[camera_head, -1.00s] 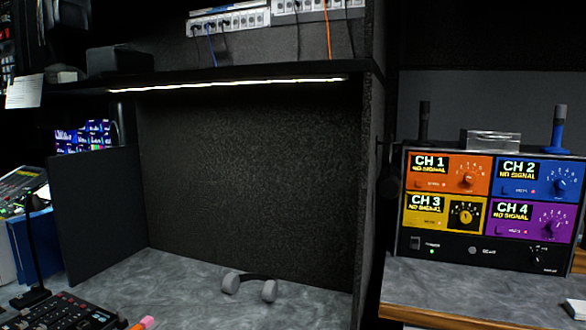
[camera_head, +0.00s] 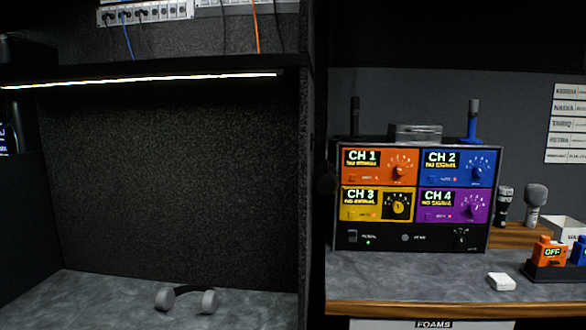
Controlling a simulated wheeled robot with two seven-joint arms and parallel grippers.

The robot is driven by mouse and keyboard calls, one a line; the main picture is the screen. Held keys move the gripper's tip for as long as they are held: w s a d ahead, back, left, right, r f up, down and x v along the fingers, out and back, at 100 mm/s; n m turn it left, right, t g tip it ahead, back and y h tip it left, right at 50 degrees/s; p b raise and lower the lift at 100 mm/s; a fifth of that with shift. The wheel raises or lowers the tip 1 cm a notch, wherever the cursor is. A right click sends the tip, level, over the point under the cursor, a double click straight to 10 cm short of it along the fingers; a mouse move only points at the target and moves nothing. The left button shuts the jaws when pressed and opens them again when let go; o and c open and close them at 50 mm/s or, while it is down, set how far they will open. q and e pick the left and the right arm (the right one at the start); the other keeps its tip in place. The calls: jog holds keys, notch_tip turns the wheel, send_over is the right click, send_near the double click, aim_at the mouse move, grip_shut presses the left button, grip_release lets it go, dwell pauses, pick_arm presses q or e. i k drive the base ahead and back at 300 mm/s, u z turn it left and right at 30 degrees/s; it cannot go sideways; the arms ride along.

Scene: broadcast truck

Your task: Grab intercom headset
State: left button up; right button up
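A headset (camera_head: 187,298) with grey ear cups and a dark headband lies on the grey marbled desktop (camera_head: 95,300) inside the left booth, near the bottom of the head view. Nothing touches it. Neither of my grippers is in view.
A dark partition (camera_head: 312,180) separates the booth from the right counter (camera_head: 400,280). A lit shelf (camera_head: 150,78) overhangs the booth.

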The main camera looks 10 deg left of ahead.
aim_at(326, 182)
jog(key=z, duration=1.9)
jog(key=i, duration=2.2)
jog(key=u, duration=2.6)
